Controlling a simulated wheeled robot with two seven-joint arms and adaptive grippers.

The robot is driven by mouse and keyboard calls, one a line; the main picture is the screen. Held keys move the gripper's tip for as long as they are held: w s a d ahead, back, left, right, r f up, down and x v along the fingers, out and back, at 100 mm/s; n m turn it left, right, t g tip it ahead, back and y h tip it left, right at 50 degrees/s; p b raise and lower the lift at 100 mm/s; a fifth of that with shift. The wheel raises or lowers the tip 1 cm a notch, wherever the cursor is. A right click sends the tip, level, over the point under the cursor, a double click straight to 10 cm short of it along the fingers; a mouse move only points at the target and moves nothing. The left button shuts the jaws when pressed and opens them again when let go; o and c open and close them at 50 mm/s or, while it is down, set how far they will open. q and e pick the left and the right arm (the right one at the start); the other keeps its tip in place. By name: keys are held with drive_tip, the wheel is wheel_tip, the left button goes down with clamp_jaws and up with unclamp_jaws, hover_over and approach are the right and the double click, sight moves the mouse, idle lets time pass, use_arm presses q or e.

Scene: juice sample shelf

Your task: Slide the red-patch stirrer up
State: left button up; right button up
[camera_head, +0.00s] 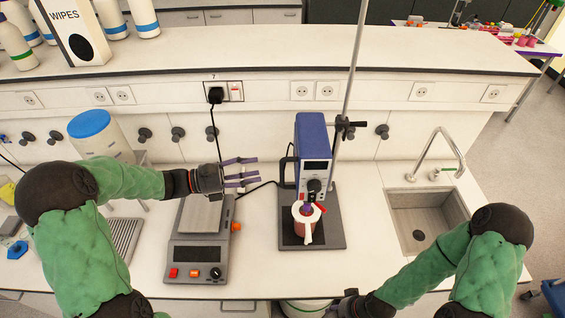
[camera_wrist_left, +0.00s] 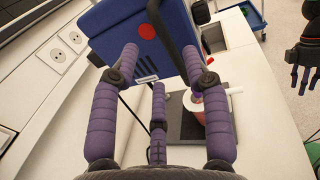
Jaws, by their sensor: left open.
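The stirrer (camera_head: 312,140) is a blue box with a display and knob on its front, mounted on the metal rod (camera_head: 352,70) above a dark base plate (camera_head: 328,238). In the left wrist view the stirrer (camera_wrist_left: 110,25) fills the upper middle, with its red patch (camera_wrist_left: 147,32) facing me. A jug of reddish liquid (camera_head: 304,222) stands on the base under it. My left gripper (camera_head: 245,172) is open and empty, to the left of the stirrer and apart from it, its purple fingers pointing at it. My right gripper (camera_head: 347,303) is low at the front edge; its fingers are unclear.
A grey scale (camera_head: 200,255) with red buttons sits below my left gripper. A black cable (camera_head: 212,130) hangs from the wall socket. A sink (camera_head: 425,215) with a tap is at the right. A blue-lidded container (camera_head: 95,135) stands at the left.

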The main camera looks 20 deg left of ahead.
sight(282, 167)
use_arm(q)
drive_tip(key=p+x, duration=0.1)
drive_tip(key=x, duration=0.8)
clamp_jaws()
